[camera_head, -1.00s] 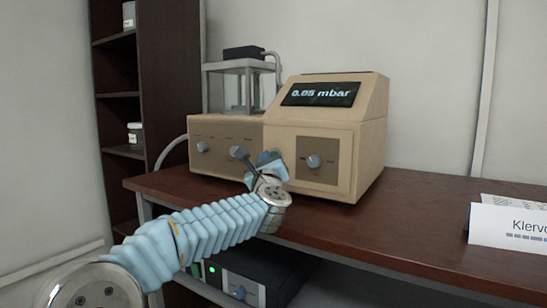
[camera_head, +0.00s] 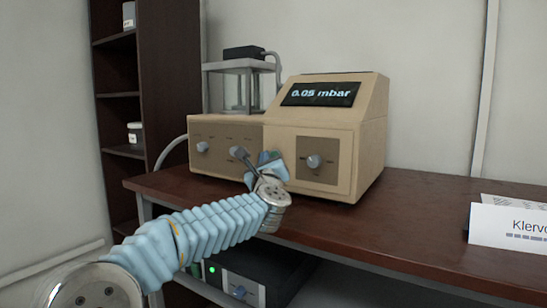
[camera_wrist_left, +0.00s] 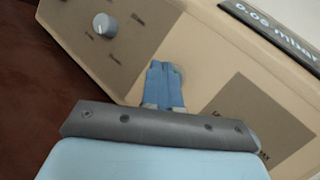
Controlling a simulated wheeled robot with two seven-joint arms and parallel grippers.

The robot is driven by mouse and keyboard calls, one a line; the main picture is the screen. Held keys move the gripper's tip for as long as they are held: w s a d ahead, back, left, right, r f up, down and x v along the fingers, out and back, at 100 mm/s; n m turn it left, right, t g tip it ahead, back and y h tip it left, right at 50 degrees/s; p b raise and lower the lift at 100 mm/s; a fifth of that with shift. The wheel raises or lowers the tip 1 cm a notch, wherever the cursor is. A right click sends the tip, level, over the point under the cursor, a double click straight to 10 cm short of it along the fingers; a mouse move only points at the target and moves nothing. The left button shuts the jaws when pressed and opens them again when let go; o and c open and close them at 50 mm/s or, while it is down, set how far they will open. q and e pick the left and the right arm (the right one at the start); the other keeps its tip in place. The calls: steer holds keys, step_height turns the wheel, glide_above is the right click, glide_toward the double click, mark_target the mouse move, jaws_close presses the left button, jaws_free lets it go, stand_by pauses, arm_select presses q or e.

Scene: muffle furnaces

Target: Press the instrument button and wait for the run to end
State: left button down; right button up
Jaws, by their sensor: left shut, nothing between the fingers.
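The tan instrument (camera_head: 320,140) stands on the dark wooden bench. Its sloped display (camera_head: 320,94) reads "0.05 mbar". Its front has a round knob (camera_head: 314,161) on the right panel and another knob (camera_head: 203,147) on the left panel, which also shows in the left wrist view (camera_wrist_left: 105,25). My left gripper (camera_head: 268,157) is in front of the instrument, near the middle of its front. In the left wrist view its blue fingers (camera_wrist_left: 164,80) are together, with nothing between them, pointing at the tan face. Whether the fingertips touch it, and any button behind them, I cannot tell.
A glass chamber (camera_head: 240,85) with a black top stands behind the instrument. A white name card (camera_head: 508,222) stands at the bench's right. A black box (camera_head: 250,277) with a green light sits below the bench.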

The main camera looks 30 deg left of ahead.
arm_select(q)
steer(key=shift+w, duration=0.1)
steer(key=shift+w, duration=0.3)
steer(key=shift+w+b, duration=0.35)
steer(key=shift+w, duration=0.1)
stand_by(0.8)
steer(key=shift+s+b, duration=0.85)
